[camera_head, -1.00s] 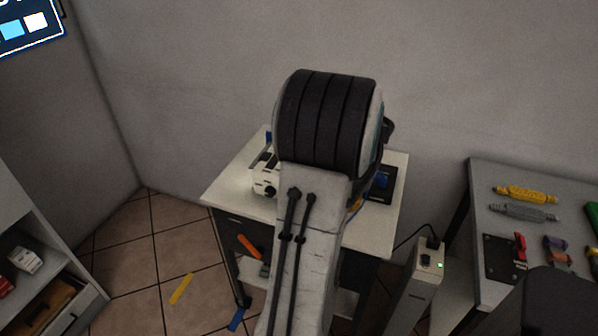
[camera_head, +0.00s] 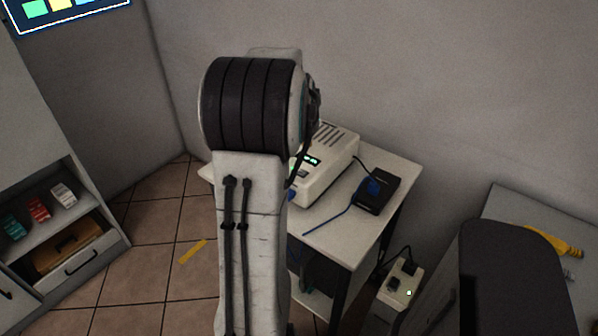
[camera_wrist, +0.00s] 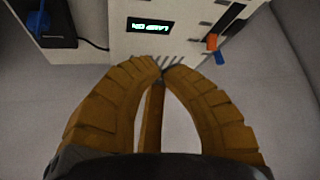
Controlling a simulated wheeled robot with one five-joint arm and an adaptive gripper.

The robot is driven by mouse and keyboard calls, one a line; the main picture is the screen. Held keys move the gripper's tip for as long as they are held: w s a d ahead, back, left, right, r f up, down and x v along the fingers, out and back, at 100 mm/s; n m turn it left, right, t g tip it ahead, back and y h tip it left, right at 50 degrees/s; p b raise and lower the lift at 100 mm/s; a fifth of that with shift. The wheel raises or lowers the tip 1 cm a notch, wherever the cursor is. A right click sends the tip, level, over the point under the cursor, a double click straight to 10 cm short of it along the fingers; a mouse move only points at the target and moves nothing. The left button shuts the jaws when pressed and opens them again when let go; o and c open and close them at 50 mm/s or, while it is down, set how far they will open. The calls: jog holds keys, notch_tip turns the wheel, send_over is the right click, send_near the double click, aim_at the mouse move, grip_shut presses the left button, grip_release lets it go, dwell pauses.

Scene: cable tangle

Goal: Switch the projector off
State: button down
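The projector (camera_head: 333,158) is a white box with vent slots and a small lit green display, on the white table. My arm hides its left part in the head view. In the wrist view, the projector (camera_wrist: 185,30) shows its lit display upside down, seeming to read "LAMP ON". An orange-red piece (camera_wrist: 212,42) and a blue piece lie near a dark slot beside it; I cannot tell which is a switch. My gripper (camera_wrist: 160,73) has its yellow-brown fingertips together with nothing seen between them, close to the vented part of the projector. The gripper is hidden in the head view.
A black box (camera_head: 376,190) with a blue plug and cable sits right of the projector on the table (camera_head: 400,163). A white power unit (camera_head: 403,283) with a green light stands below right. A grey bench is at right, a shelf (camera_head: 60,235) at left.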

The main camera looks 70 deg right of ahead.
jog(key=shift+w+d+r, duration=0.2)
jog(key=shift+d+r, duration=0.1)
jog(key=shift+d, duration=0.05)
jog(key=shift+f, duration=0.15)
jog(key=b, duration=0.2)
send_over(302, 167)
jog(key=a, duration=0.2)
notch_tip(302, 167, down, 6)
jog(key=shift+s+d+f, duration=0.1)
jog(key=shift+s+d, duration=0.05)
notch_tip(302, 167, down, 2)
jog(key=b, duration=0.3)
jog(key=shift+f+b, duration=0.15)
jog(key=shift+b, duration=0.15)
jog(key=shift+f+b, duration=0.85)
jog(key=shift+b, duration=0.1)
dwell(1.9)
jog(key=shift+r, duration=0.1)
dwell(0.4)
jog(key=shift+r+p, duration=0.5)
jog(key=shift+r, duration=0.2)
jog(key=shift+r, duration=0.15)
